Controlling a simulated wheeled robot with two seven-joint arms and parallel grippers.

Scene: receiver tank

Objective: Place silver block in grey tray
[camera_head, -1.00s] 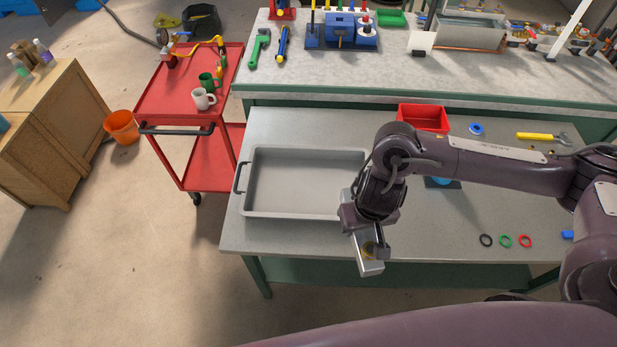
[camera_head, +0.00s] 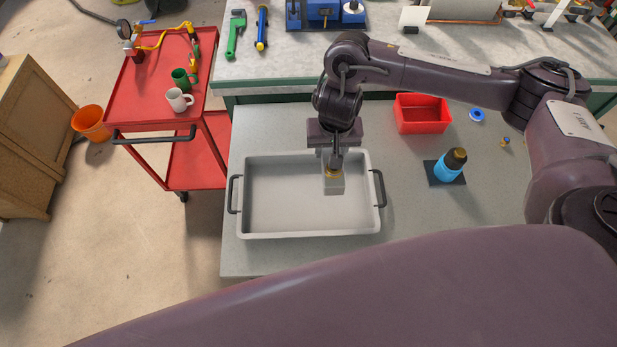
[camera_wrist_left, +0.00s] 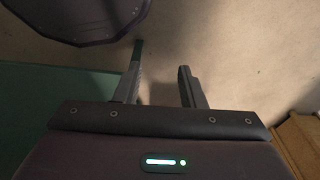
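The grey tray (camera_head: 262,237) lies on the lower bench with a dark handle at each end. My right gripper (camera_head: 334,166), on the arm from the right, is shut on the silver block (camera_head: 333,187). The block has a brass-coloured round part at its upper end. It is over the right half of the tray's inside, near the far wall. I cannot tell whether it touches the tray floor. My left gripper (camera_wrist_left: 160,75) is outside the head view. In the left wrist view its fingers are apart with nothing between them, above the floor.
A red bin (camera_head: 422,113) and a blue bottle (camera_head: 449,165) on a dark pad stand right of the tray. A red cart (camera_head: 160,80) with mugs is at left. The raised back bench (camera_head: 290,66) lies behind. My own large arm link crosses the front.

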